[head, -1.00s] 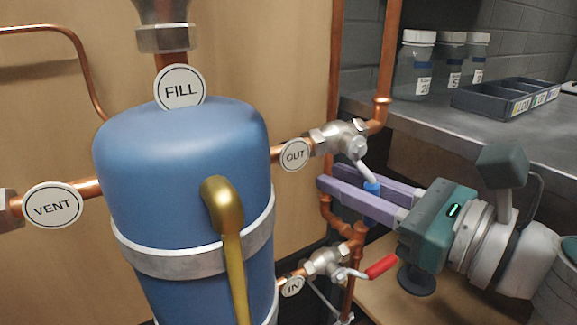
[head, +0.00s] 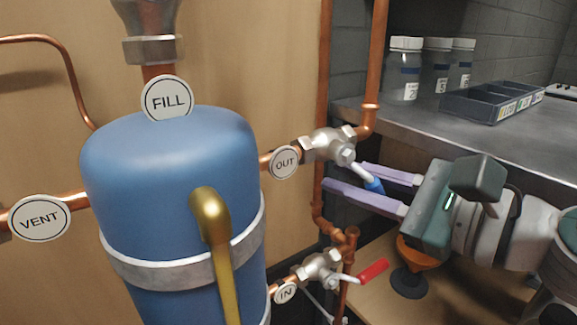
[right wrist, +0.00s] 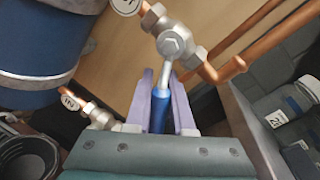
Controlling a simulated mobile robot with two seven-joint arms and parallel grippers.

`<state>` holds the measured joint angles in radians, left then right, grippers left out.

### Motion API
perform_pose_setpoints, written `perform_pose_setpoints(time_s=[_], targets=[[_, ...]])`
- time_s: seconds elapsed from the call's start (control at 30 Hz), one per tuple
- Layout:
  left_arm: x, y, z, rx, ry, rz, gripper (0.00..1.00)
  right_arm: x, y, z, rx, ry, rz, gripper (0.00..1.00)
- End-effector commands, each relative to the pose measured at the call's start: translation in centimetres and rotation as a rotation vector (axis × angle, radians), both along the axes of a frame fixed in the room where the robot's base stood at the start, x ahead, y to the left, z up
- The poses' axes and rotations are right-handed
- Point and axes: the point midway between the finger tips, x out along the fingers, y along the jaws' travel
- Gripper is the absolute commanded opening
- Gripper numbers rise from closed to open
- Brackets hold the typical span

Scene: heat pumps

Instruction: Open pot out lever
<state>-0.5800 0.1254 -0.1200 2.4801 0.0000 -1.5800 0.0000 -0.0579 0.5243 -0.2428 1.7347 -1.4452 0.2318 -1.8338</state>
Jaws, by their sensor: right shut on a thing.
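The OUT valve (head: 327,146) sits on the copper pipe right of the blue pot (head: 170,165), beside the OUT label (head: 284,162). Its lever has a blue handle (head: 375,186) that slants down and to the right. My right gripper (head: 345,177) reaches in from the right, shut on the blue handle with its two purple fingers either side. In the right wrist view the blue handle (right wrist: 160,110) lies between the fingers, below the grey valve stem. My left gripper is not in view.
The IN valve (head: 320,265) with a red lever (head: 373,270) is just below my right gripper. Copper pipes (head: 325,110) run upright close by. A metal counter (head: 430,125) with jars and a dark tray (head: 492,102) stands behind at right. A brass pipe (head: 210,215) fronts the pot.

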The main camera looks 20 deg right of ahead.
Motion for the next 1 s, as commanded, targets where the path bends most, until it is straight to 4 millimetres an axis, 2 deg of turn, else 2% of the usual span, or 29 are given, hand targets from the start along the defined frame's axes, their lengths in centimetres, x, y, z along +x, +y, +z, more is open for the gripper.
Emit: perform_pose_setpoints(time_s=[0.27, 0.3, 0.53, 0.83, 1.0], targets=[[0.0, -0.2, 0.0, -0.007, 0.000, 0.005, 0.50, 0.0, 0.0, 0.1, 0.000, -0.003, 0.000, 0.00], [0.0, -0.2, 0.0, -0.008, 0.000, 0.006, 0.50, 0.0, 0.0, 0.1, 0.000, -0.003, 0.000, 0.25], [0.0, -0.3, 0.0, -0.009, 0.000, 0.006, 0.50, 0.0, 0.0, 0.1, 0.001, -0.001, 0.000, 0.51], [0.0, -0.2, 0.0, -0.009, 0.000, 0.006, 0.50, -0.2, -0.1, 0.0, 0.001, 0.000, -0.001, 0.51], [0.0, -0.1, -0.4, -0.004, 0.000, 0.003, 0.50, -2.0, -1.1, 0.0, 0.000, 0.002, 0.000, 0.51]])
